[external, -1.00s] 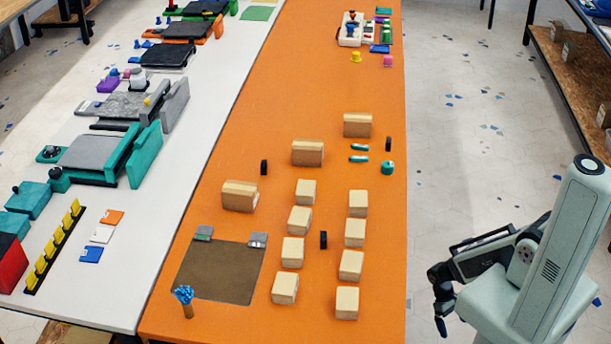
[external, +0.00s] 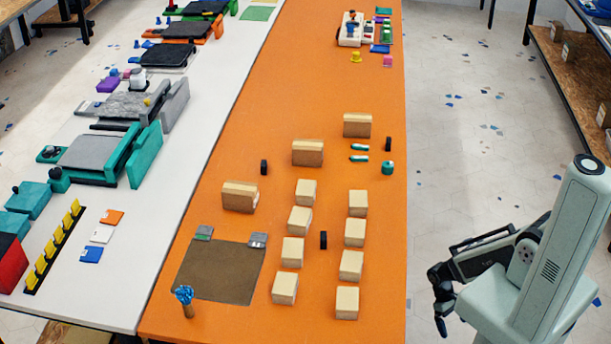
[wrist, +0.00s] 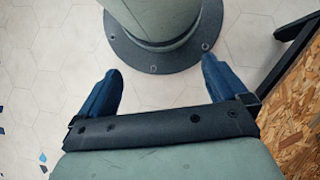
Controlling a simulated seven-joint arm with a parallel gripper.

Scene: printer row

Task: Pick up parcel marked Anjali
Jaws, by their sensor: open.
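Several small tan parcels stand in two columns on the orange table, among them a front left one (external: 285,288), a front right one (external: 347,302) and a back right one (external: 358,203). Three larger brown boxes stand behind and left: one (external: 239,196), one (external: 307,153) and one (external: 357,125). No name can be read on any of them, so I cannot tell which is marked Anjali. My gripper (external: 441,304) is off the table's right side, over the floor. In the wrist view my gripper (wrist: 160,88) is open and empty, its blue fingers wide apart.
A brown mat (external: 218,272) lies at the table's front left, with a cup of blue items (external: 187,303) by its corner. Small black (external: 323,240) and teal (external: 387,168) objects stand among the parcels. The white table (external: 125,210) holds printers. A wooden shelf (wrist: 297,130) is near my gripper.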

